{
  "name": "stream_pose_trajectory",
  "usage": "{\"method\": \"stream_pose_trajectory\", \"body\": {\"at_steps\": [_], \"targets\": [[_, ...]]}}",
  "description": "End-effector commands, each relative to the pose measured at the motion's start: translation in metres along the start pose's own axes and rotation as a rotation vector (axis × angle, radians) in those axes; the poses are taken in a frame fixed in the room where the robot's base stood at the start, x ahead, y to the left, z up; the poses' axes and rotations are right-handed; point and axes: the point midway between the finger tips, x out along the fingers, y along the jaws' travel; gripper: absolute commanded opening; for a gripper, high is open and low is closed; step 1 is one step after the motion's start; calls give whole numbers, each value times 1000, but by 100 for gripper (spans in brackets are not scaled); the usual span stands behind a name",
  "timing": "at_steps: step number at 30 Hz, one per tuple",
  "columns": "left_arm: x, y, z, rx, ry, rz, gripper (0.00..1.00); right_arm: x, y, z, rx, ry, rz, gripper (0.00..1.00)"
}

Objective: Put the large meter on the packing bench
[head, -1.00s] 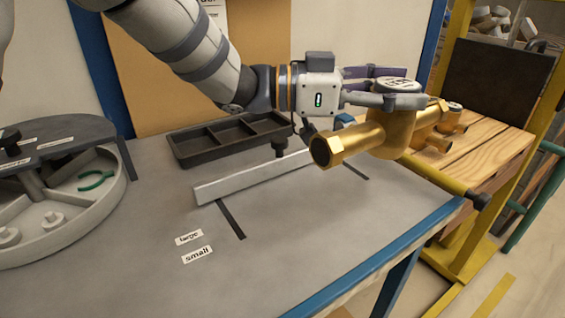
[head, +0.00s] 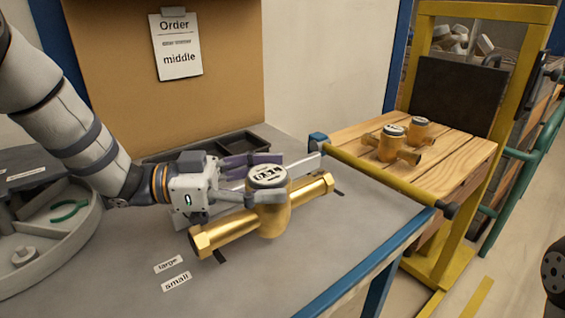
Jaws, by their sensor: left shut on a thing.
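The large brass meter (head: 270,212) has a round dial on top and a long pipe with hexagonal ends. My left gripper (head: 255,180) is shut on it around the body just below the dial. The meter is level, low over the grey table in front of the metal rail; I cannot tell whether it touches the table. The wooden slatted bench (head: 455,160), likely the packing bench, stands to the right. Two smaller brass meters (head: 390,146) (head: 420,130) stand on it. My right gripper is not in view.
A yellow bar with a dark end (head: 390,182) runs between table and bench. A dark compartment tray (head: 245,142) lies behind the held meter. Labels "large" (head: 168,263) and "small" (head: 177,281) lie on the table. A note (head: 178,48) reads "Order, middle". The bench's front slats are clear.

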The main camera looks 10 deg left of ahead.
Motion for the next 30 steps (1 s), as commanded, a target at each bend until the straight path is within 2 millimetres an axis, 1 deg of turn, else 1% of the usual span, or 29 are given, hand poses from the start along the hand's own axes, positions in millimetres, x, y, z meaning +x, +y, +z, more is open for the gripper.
{"method": "stream_pose_trajectory", "body": {"at_steps": [3,4,15,16,18,26,28,30], "targets": [[1,-1,23,-6,4,0,0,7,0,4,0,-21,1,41],[1,-1,26,-5,4,0,0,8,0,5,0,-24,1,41],[1,0,29,3,5,0,0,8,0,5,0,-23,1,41],[0,0,31,0,-2,-1,64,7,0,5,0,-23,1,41],[0,0,31,0,-2,-1,78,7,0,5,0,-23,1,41],[0,0,32,-1,-2,-1,78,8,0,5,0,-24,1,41],[1,0,29,1,-2,-1,78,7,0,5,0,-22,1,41],[-9,-1,29,0,-2,-4,78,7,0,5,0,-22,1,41]]}}
